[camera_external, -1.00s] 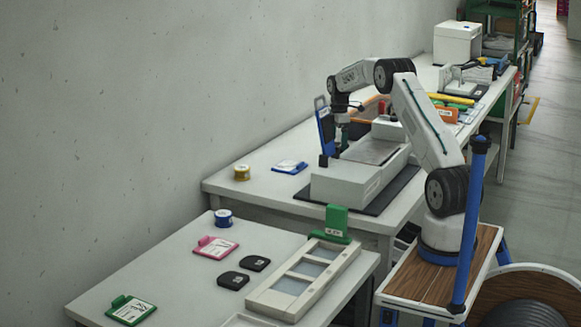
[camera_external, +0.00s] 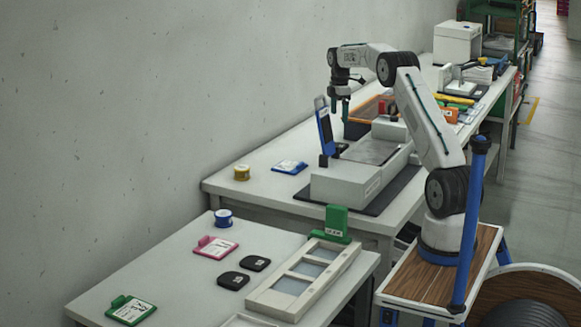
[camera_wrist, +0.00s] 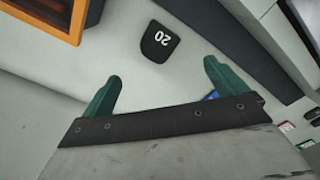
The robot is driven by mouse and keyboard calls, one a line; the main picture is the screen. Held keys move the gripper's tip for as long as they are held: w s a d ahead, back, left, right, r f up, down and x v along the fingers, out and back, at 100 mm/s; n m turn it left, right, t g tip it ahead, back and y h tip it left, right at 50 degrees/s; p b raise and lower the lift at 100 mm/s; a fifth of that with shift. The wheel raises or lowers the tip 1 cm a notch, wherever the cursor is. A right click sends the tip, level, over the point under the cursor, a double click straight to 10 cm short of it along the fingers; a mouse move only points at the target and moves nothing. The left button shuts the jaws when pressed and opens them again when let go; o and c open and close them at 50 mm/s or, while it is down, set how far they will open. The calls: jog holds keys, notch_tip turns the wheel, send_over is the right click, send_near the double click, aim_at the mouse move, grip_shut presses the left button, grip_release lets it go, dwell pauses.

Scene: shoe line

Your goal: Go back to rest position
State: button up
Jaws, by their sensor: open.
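My gripper (camera_external: 340,108) hangs from my raised arm above the far workbench, pointing down, near an upright blue panel (camera_external: 325,132). In the wrist view my gripper (camera_wrist: 162,74) shows two green fingers spread apart with nothing between them. A black rounded piece marked 20 (camera_wrist: 160,42) lies on the pale surface beyond the fingertips, apart from them.
A grey machine (camera_external: 350,180) stands on a dark mat beside the blue panel. An orange-rimmed bin (camera_wrist: 45,15) lies near the numbered piece. The near table holds a framed tray (camera_external: 268,300) and two black pieces (camera_external: 244,272). A wall runs along the left.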

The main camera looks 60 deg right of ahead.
jog(key=w+a+r+t, duration=0.1)
jog(key=a+r, duration=0.3)
jog(key=a, duration=0.7)
jog(key=a+r+m+t, duration=0.1)
jog(key=a+r, duration=0.3)
jog(key=a, duration=0.7)
jog(key=w+a+r+t, duration=0.15)
jog(key=a+r, duration=0.25)
jog(key=a, duration=0.7)
jog(key=s+a+r+y, duration=0.1)
jog(key=s+a+r, duration=0.1)
jog(key=s+a, duration=0.55)
jog(key=s+a+f+m, duration=0.1)
jog(key=s+a+m, duration=0.1)
jog(key=s, duration=0.9)
jog(key=s+a+f+m+g, duration=0.1)
jog(key=s+a, duration=0.4)
jog(key=s, duration=0.6)
jog(key=s+a+f+m+g+h, duration=0.1)
jog(key=s+a+f+m, duration=0.2)
jog(key=s, duration=0.8)
jog(key=shift+s+a+f+m, duration=0.15)
jog(key=shift+s+a+m, duration=0.2)
jog(key=shift+a+m, duration=0.45)
jog(key=shift+d, duration=0.15)
